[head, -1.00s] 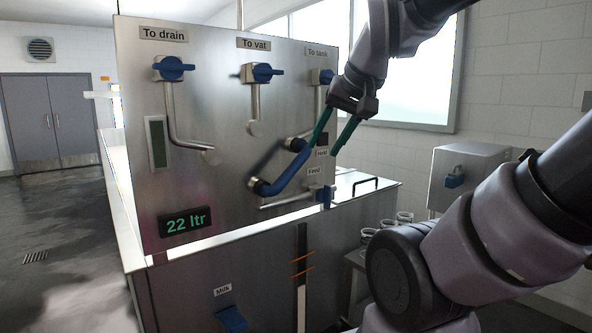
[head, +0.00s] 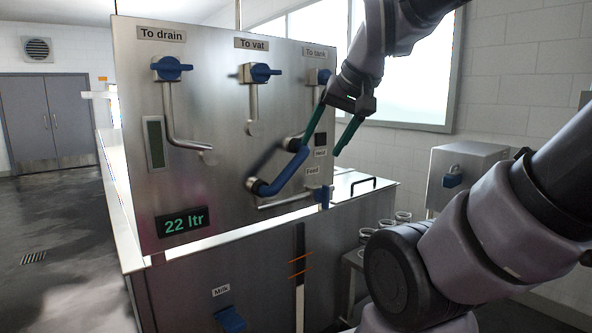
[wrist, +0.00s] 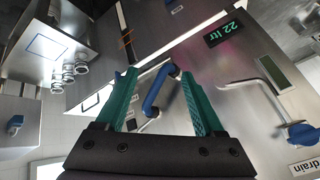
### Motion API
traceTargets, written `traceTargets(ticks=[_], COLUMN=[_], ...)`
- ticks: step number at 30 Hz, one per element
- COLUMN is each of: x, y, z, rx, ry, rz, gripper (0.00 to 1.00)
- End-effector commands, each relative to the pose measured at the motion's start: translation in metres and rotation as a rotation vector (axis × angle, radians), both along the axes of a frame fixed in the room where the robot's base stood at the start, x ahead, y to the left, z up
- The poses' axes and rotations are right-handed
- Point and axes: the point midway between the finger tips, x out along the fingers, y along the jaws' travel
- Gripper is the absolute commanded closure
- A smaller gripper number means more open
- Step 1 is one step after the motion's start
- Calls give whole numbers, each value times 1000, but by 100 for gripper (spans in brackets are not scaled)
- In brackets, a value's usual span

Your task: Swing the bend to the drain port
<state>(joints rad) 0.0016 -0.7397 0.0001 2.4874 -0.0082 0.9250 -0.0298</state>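The blue bend (head: 281,174) is a tube on the steel panel. Its lower end is at a round fitting, and its upper end lies up and right, by the port under the "To tank" pipe. It also shows in the wrist view (wrist: 155,92), between my fingers in the picture. The drain port (head: 208,157) is the open end of the bent pipe under "To drain", up and left of the bend. My gripper (head: 320,150) is open, with green fingers near the bend's upper end. The left finger overlaps that end in the head view; contact cannot be told.
Blue-handled valves (head: 172,68) line the panel top. The vat pipe end (head: 253,128) stands between the drain and tank pipes. A feed pipe with a blue valve (head: 322,196) is below right. A steel box (head: 468,172) and several jars (head: 385,233) are at right.

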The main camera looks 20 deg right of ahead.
Motion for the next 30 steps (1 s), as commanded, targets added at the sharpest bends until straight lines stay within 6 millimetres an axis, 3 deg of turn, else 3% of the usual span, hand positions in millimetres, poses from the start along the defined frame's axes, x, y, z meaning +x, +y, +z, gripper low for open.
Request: traceTargets(ticks=[5, 14, 21, 24, 30], x=[34, 142, 230, 259, 291], y=[-3, -15, -30, -37, -45], z=[12, 21, -3, -17, -37], rx=[-178, -606, -818, -865, -908], ry=[20, 63, 42, 12, -46], rz=[230, 992, 1647, 1880, 2157], gripper=[31, 31, 31, 31, 31])
